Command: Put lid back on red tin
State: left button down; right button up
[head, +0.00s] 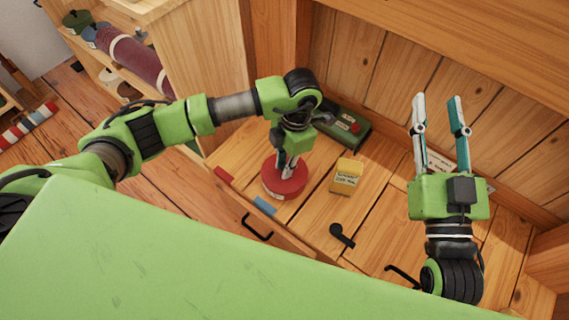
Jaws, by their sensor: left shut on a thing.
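A round red tin (282,192) with a pale label on its side stands on the wooden worktop. My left gripper (287,168) points down at its top and is shut on what looks like the red lid (297,180). The gripper hides the middle of the lid, and I cannot tell lid from tin clearly or whether the lid is fully seated. My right gripper (440,106) is open and empty, fingers upward, over the right part of the worktop.
A yellow labelled box (346,177) stands right of the tin. A dark green box (345,130) lies behind. A black scoop-like thing (341,234) lies nearer the front. A plank wall (380,75) closes the back.

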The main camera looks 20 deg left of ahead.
dwell(0.4)
pick_arm(q)
jog(key=c, duration=1.4)
grip_release()
jog(key=shift+o, duration=0.2)
